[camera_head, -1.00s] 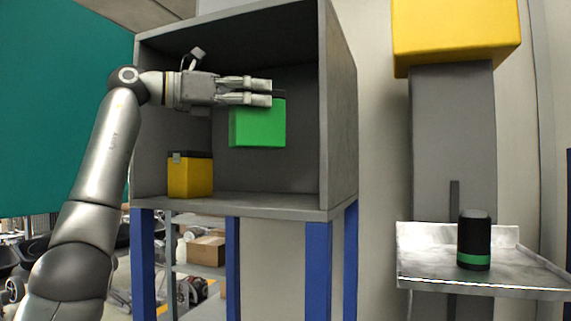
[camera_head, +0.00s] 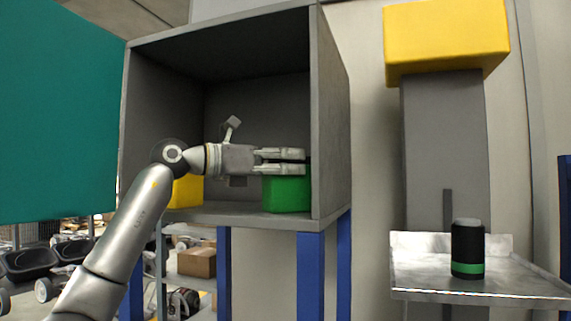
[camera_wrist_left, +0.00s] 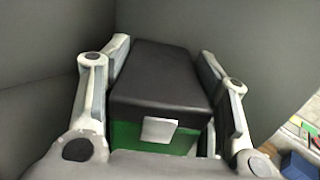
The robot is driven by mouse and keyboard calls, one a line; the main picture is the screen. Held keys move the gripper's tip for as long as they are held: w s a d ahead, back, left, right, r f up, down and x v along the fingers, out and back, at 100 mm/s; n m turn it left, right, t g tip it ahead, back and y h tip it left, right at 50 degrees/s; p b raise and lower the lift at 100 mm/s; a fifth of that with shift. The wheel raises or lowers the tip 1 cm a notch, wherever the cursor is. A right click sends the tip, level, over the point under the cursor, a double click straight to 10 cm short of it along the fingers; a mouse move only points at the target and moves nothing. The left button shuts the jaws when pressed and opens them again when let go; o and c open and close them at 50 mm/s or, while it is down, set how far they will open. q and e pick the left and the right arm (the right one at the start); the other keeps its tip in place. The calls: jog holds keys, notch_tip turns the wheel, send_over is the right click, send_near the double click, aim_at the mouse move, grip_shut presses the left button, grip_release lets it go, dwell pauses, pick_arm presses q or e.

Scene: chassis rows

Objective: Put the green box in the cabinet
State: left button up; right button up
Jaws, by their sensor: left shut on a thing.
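The green box (camera_head: 286,194) is inside the grey open-front cabinet (camera_head: 331,130), low at the right side near the cabinet floor. Whether it touches the floor is hard to tell. My left gripper (camera_head: 305,162) reaches into the cabinet and is shut on the upper part of the box. In the left wrist view the box's black top (camera_wrist_left: 160,78) lies between the two fingers, with a green side and a light tab below it. My right gripper is not in view.
A yellow box (camera_head: 187,191) stands at the cabinet's left, partly hidden by my left arm. Right of the cabinet are a big yellow block (camera_head: 447,40) on a grey column and a metal tray (camera_head: 425,280) holding a black-and-green can (camera_head: 467,249).

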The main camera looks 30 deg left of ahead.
pick_arm(q)
jog(key=shift+s+r, duration=0.2)
jog(key=shift+d+f, duration=0.1)
jog(key=shift+f, duration=0.05)
jog(key=o, duration=0.9)
jog(key=shift+d+f, duration=0.1)
jog(key=o, duration=0.4)
jog(key=shift+w, duration=0.1)
jog(key=shift+r, duration=0.2)
jog(key=b+v, duration=0.3)
jog(key=v, duration=0.9)
